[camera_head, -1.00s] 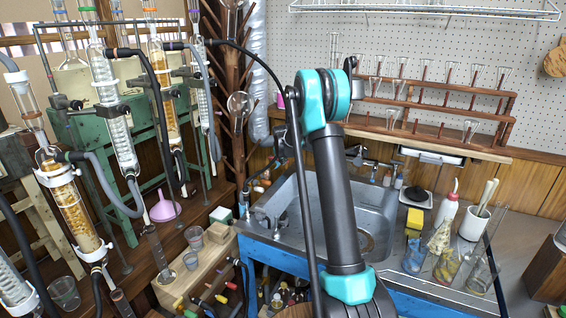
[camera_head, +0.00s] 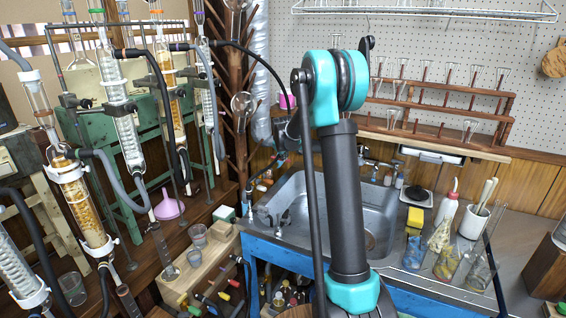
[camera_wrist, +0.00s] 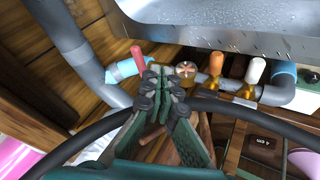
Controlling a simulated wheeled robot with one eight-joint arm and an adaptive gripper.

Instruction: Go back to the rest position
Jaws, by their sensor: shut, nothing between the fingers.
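My gripper (camera_wrist: 162,85) shows in the wrist view with its fingers together and nothing between them. It hangs in front of a wooden panel, below the rim of a metal basin. In the head view my arm stands upright in front of the sink, and its elbow hides part of the glass rack. The gripper cannot be made out clearly in the head view.
A sink (camera_head: 376,217) lies behind my arm. Glass columns (camera_head: 122,120) and hoses stand at the left. Flasks (camera_head: 448,264), a yellow sponge (camera_head: 415,217) and a wash bottle (camera_head: 446,209) stand at the right. In the wrist view, valves (camera_wrist: 253,75) and grey pipes (camera_wrist: 70,45) are near my gripper.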

